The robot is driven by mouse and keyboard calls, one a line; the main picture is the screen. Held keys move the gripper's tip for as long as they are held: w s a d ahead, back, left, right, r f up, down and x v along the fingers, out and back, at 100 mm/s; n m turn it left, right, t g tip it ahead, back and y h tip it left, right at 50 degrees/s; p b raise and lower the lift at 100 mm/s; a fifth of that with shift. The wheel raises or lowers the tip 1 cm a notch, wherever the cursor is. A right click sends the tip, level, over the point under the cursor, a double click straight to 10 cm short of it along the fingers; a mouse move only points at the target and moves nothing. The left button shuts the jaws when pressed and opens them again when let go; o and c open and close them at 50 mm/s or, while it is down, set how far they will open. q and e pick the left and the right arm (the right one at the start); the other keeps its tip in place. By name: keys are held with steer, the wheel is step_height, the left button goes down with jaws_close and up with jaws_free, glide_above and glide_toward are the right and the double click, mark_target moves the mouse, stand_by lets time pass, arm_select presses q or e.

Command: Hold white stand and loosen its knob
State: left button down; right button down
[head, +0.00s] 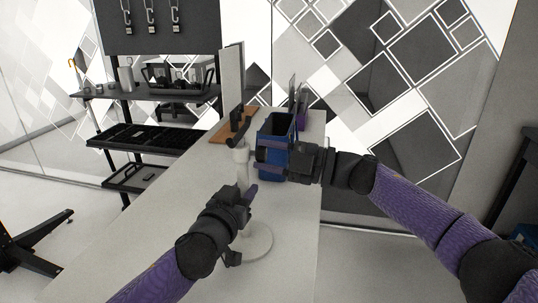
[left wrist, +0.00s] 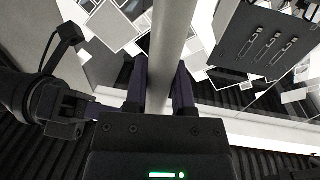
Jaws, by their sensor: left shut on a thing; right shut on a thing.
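The white stand has a round base (head: 257,243) on the table and an upright white post (head: 241,158). My left gripper (head: 246,194) is shut around the post, partway up. In the left wrist view the post (left wrist: 167,60) runs between the two purple fingers (left wrist: 160,88). My right gripper (head: 259,154) reaches in from the right, close to the upper post, with its purple fingers pointing left. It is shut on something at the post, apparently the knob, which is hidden. It also shows at the left of the left wrist view (left wrist: 100,112).
A blue bin (head: 275,124) stands on the white table (head: 185,240) behind my right gripper. A brown board (head: 231,127) with a dark object lies at the back. A black shelf rack (head: 150,92) stands at the left. The table's front left is clear.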

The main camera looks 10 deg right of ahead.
steer(key=shift+c, duration=1.6)
jaws_free()
steer(key=v, duration=1.2)
arm_select(q)
steer(key=shift+c, duration=1.9)
jaws_free()
